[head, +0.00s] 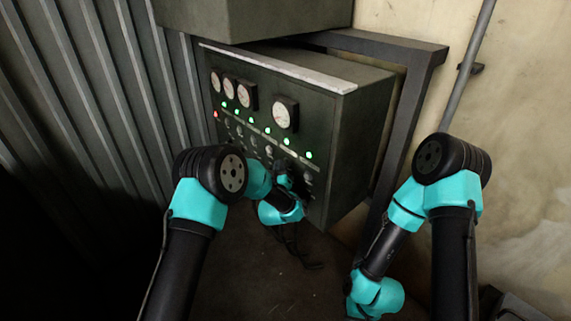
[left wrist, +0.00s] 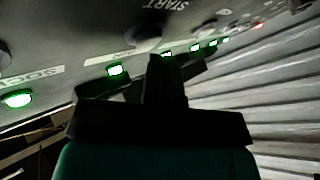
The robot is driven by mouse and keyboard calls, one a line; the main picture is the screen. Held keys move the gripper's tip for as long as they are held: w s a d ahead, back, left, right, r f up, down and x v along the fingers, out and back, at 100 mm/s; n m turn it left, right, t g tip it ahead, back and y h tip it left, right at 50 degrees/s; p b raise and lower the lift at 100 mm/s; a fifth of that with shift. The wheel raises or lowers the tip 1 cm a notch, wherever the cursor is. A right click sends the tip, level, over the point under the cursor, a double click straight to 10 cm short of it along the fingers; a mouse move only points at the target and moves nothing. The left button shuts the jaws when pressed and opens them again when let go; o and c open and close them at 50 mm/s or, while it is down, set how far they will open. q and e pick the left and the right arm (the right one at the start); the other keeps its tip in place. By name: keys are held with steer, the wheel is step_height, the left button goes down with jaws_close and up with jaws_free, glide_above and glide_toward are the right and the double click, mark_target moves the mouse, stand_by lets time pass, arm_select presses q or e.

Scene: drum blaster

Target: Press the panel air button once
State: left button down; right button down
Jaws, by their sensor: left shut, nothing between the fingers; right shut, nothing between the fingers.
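The dark control panel (head: 315,128) stands at the middle of the head view, with a row of lit green lamps and a row of round knobs or buttons (head: 269,150) below them. I cannot tell which one is the air button. My left gripper (head: 284,176) is in front of the lower right part of the panel and hides some of it. In the left wrist view, the shut, empty fingers (left wrist: 165,75) point at the panel face near a dark round control (left wrist: 145,38) beside a START label. Contact cannot be told. My right gripper is not in view; only my right arm shows.
Round gauges (head: 285,114) sit on the panel's upper part, and a red lamp (head: 215,114) is at its left end. Corrugated metal wall (head: 90,90) is on the left. A dark frame post (head: 405,140) stands right of the panel. Cables (head: 295,250) hang below.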

arm_select(q)
steer(key=shift+w+d, duration=0.25)
steer(key=shift+d, duration=0.1)
stand_by(0.9)
steer(key=shift+a, duration=0.1)
steer(key=shift+s+a, duration=0.55)
steer(key=shift+a, duration=0.05)
steer(key=s+a, duration=0.1)
steer(key=a, duration=0.1)
steer(key=s+a, duration=0.2)
stand_by(0.6)
steer(key=shift+f, duration=0.1)
stand_by(0.4)
